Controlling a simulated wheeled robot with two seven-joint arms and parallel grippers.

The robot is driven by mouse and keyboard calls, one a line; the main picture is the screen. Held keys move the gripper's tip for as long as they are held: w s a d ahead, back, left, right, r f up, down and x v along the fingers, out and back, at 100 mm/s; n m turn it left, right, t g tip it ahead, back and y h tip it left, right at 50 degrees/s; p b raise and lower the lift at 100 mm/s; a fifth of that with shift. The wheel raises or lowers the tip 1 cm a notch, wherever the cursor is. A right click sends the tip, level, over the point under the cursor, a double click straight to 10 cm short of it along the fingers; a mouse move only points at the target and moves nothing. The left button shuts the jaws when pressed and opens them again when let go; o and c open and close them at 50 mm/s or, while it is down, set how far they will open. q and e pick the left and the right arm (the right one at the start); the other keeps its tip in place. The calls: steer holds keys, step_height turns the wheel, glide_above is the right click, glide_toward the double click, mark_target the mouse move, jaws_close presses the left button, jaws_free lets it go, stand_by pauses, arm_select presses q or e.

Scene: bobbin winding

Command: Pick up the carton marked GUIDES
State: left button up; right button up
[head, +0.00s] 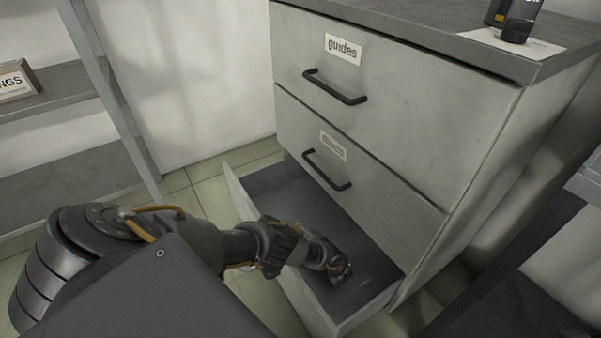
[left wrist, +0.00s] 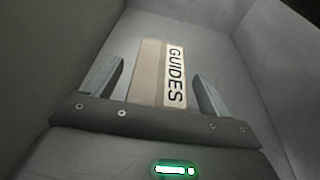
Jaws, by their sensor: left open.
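The carton marked GUIDES (left wrist: 151,75) lies in the open bottom drawer, tan with a white label. In the left wrist view it stands between the two fingers of my left gripper (left wrist: 160,90), which is open, with a gap on each side. In the head view my left gripper (head: 338,272) reaches down into the open drawer (head: 300,205), and the carton is hidden behind it. My right gripper is not in view.
The cabinet's upper drawer labelled guides (head: 400,90) and the middle drawer (head: 380,180) are shut. A dark bottle (head: 520,22) stands on the cabinet top. Shelves at left (head: 60,90) hold a box (head: 18,82) whose label ends in NGS. The drawer walls are close around my gripper.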

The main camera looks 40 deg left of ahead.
arm_select(q)
steer(key=c, duration=1.1)
steer(key=shift+c, duration=0.2)
